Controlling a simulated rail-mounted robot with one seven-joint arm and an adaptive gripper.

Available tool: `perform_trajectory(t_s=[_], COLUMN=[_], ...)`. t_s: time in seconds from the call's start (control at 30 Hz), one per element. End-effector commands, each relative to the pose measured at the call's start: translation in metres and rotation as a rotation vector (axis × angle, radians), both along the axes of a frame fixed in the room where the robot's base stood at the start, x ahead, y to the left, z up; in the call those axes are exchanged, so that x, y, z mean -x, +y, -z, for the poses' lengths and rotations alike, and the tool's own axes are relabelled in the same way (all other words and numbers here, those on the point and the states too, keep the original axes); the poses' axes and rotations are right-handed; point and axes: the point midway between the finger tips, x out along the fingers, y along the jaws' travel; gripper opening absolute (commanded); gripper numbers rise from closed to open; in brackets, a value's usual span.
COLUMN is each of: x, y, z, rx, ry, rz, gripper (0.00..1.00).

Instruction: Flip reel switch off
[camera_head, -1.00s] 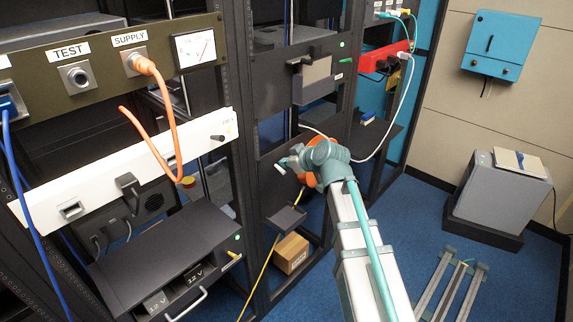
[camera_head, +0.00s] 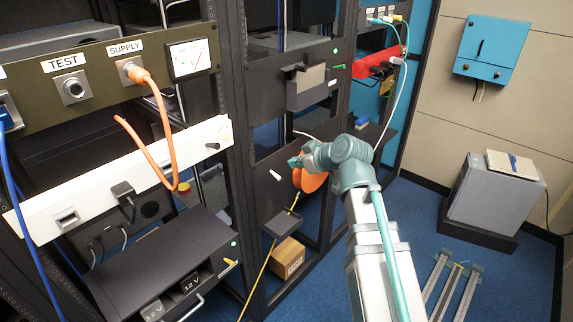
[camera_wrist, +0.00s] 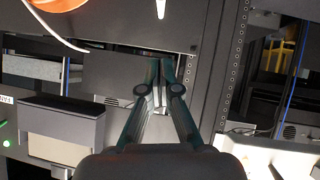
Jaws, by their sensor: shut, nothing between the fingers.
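The reel switch appears to be a small white lever (camera_head: 275,175) on a dark rack panel (camera_head: 265,187), left of the orange reel (camera_head: 312,182). In the wrist view the lever (camera_wrist: 161,8) is at the top edge, partly cut off, with part of the reel (camera_wrist: 62,3) at top left. My gripper (camera_head: 293,162) is shut and empty, up and to the right of the lever in the head view, with a visible gap. In the wrist view its closed fingertips (camera_wrist: 159,68) are below the lever, apart from it. No on or off marking is readable.
A grey bin (camera_head: 307,90) sticks out from the panel above. A small dark shelf (camera_head: 282,222) is below the lever, with a yellow cable (camera_head: 266,262) beside it. A white cable (camera_wrist: 62,30) crosses near the reel in the wrist view. Rack posts stand on both sides.

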Motion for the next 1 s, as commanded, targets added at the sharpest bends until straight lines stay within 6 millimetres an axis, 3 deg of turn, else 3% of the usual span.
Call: perform_trajectory(t_s=[0.27, 0.77, 0.97, 1.0], x=[0.019, 0.021, 0.023, 0.024], y=[-0.016, -0.017, -0.026, -0.031], z=[-0.013, -0.014, -0.006, 0.008], rx=[-0.001, -0.016, -0.074, -0.082], ry=[-0.001, 0.014, 0.11, 0.152], rz=[0.0, 0.013, 0.13, 0.173], gripper=[0.0, 0.0, 0.0, 0.0])
